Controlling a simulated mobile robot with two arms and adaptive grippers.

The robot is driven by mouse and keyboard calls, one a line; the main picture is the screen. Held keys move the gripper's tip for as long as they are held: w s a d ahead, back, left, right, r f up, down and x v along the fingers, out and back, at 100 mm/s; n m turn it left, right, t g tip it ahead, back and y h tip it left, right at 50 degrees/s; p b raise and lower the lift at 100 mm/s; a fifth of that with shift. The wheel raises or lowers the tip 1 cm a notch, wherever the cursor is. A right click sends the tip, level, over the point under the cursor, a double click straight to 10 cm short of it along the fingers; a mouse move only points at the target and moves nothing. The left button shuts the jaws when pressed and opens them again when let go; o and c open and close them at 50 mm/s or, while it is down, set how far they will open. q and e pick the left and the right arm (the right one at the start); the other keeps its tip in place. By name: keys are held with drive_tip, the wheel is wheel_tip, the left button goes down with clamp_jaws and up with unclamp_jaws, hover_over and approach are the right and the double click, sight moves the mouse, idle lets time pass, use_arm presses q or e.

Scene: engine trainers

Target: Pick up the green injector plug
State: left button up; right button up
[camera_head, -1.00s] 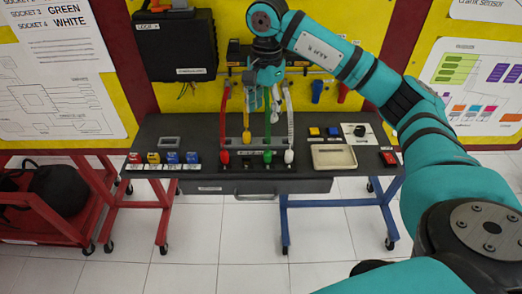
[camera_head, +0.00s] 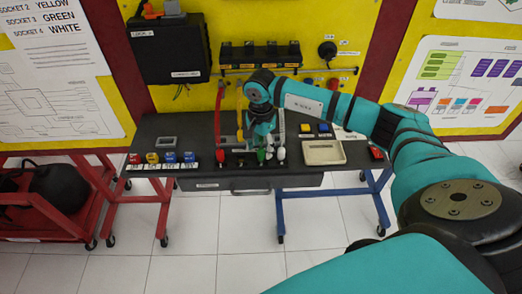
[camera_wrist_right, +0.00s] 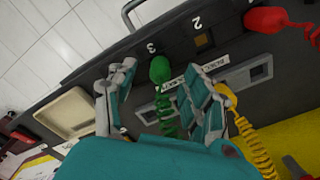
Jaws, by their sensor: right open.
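The green injector plug (camera_wrist_right: 160,70) sits upright at the socket marked 3 on the dark bench, with a green coiled cord running from it. In the head view the green plug (camera_head: 261,155) shows just below my right gripper (camera_head: 262,140). In the wrist view my right gripper (camera_wrist_right: 160,72) is open, one finger on each side of the green plug. I cannot tell whether either finger touches it. The yellow plug (camera_wrist_right: 224,90) is close outside the right-hand finger. The red plug (camera_wrist_right: 266,20) is farther off. My left gripper is not in view.
A white plug (camera_head: 281,154) stands just right of the green one in the head view. A beige tray (camera_head: 324,152) lies to the right. Colored blocks (camera_head: 170,158) sit at the bench's left. Hanging cords crowd the space behind the plugs.

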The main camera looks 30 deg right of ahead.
wheel_tip(320, 180, down, 2)
drive_tip(key=shift+f, duration=0.1)
drive_tip(key=shift+f+p, duration=0.25)
drive_tip(key=shift+p, duration=0.05)
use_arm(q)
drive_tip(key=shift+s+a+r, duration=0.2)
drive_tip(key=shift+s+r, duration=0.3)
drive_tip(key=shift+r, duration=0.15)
use_arm(e)
drive_tip(key=c, duration=1)
drive_tip(key=shift+c, duration=0.2)
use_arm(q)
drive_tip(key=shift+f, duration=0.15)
use_arm(e)
drive_tip(key=shift+r, duration=0.1)
